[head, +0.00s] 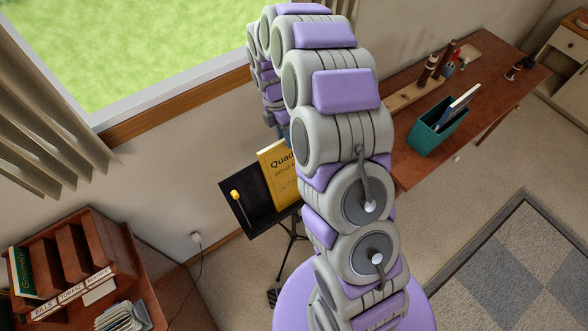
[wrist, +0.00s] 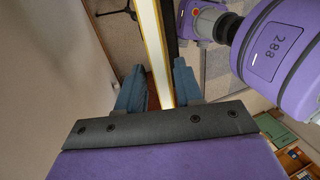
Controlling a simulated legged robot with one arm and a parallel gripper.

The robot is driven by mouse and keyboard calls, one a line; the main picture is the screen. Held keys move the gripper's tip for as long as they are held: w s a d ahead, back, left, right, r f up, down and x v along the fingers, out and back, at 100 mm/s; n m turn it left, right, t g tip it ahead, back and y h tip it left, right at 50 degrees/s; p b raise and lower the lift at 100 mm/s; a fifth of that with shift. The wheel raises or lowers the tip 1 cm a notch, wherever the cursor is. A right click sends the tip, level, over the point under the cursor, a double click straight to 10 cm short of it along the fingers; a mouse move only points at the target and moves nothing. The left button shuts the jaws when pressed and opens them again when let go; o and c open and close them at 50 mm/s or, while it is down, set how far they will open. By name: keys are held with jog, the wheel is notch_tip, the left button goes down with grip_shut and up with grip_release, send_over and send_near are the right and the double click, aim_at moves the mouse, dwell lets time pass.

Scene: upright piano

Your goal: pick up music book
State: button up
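The yellow music book (head: 277,170) leans upright on a black music stand (head: 246,196) in the head view. Part of it is hidden behind my arm. In the wrist view, the book's white page edge and yellow cover (wrist: 155,45) run down between the two blue fingers of my gripper (wrist: 158,78). The fingers are apart, on either side of the book. A narrow gap shows by the left finger, and the right finger is very close to the book; contact is unclear. In the head view, my gripper is mostly hidden at the book's top edge.
A yellow-headed mallet (head: 236,196) lies at the stand's left side. A wall and window are behind. A wooden desk with a teal bin (head: 437,128) stands right, and a wooden organizer (head: 75,255) with books stands lower left. Carpet is clear at right.

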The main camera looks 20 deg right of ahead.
grip_shut()
jog(key=shift+r, duration=0.1)
dwell(1.0)
